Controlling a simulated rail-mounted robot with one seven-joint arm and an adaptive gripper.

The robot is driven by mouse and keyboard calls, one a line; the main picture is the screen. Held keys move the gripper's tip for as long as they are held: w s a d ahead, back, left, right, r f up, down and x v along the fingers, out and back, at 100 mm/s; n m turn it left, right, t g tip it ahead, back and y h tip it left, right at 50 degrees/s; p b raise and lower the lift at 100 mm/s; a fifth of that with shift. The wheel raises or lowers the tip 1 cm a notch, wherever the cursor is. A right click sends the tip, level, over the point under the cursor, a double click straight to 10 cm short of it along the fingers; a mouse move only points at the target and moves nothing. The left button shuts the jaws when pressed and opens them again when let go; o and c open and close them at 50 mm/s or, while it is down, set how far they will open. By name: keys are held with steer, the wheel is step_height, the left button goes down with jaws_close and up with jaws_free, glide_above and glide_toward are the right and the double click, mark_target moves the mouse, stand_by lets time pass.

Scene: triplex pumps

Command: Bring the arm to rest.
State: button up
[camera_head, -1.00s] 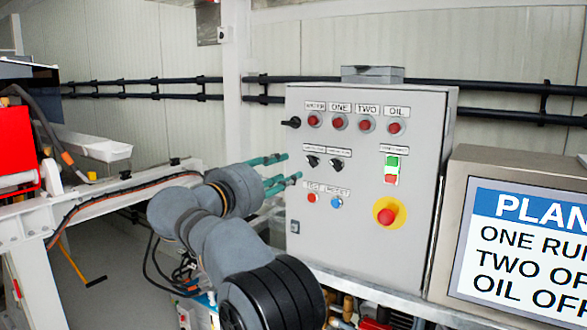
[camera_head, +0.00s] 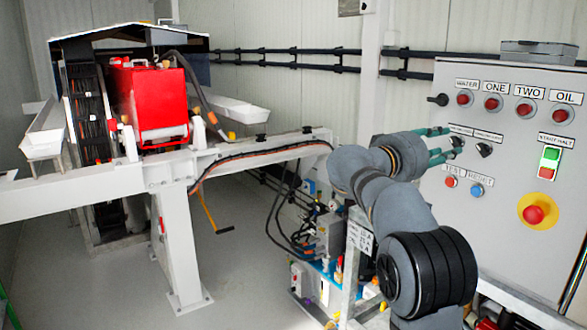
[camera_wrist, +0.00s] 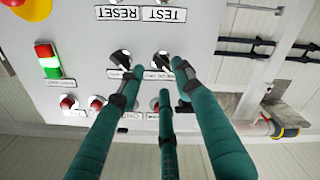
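My gripper (camera_head: 445,145) has dark green fingers and reaches right to the front of the grey control panel (camera_head: 500,225), with its tips by the left black selector knob. My arm stretches back from it in bent grey links, with a black ribbed joint at lower right. In the wrist view the panel is upside down, and my gripper (camera_wrist: 160,85) shows three fingers spread apart, with nothing between them. Their tips are by two black selector knobs (camera_wrist: 120,60); I cannot tell whether they touch. The fingers partly hide the knob labels.
The panel carries a red emergency button (camera_head: 533,212) on yellow, a green-and-red start/halt switch (camera_head: 549,162) and several red buttons. A white beam frame (camera_head: 180,245) with a red machine (camera_head: 150,100) stands left. Pump equipment (camera_head: 325,245) sits below my arm. Floor between is open.

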mark_target(454, 142)
steer(key=x, duration=0.4)
steer(key=shift+w+d, duration=0.15)
steer(key=shift+d, duration=0.1)
steer(key=shift+a, duration=0.1)
